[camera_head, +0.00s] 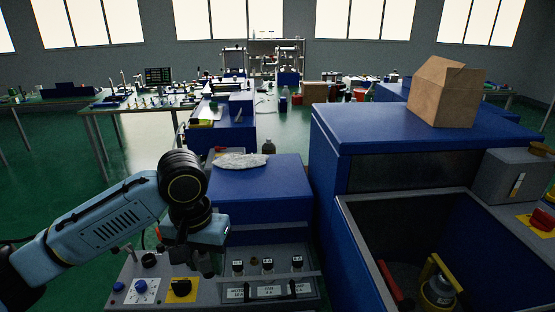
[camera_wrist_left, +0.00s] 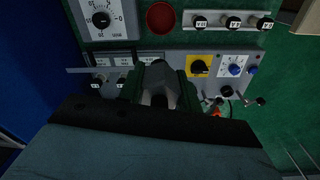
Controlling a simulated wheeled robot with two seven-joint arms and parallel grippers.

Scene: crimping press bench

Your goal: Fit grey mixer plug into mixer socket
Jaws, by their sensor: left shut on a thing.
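My left gripper (camera_head: 207,268) is over the left part of the grey control panel (camera_head: 262,262) in the head view. In the left wrist view its fingers (camera_wrist_left: 157,88) are shut on a grey plug-like piece (camera_wrist_left: 157,78), held in front of the panel. The piece's far end is hard to make out in the dark, and I cannot tell whether it touches the panel. I cannot pick out the mixer socket for certain; the gripper hides part of the panel. My right gripper is not in view.
The panel has a yellow-plated black knob (camera_head: 181,287), a white dial (camera_head: 142,291) and several labelled fittings. A blue box (camera_head: 258,175) with a grey lump (camera_head: 240,160) stands behind it. A deep blue bin (camera_head: 345,215) and a cardboard box (camera_head: 445,92) are at right.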

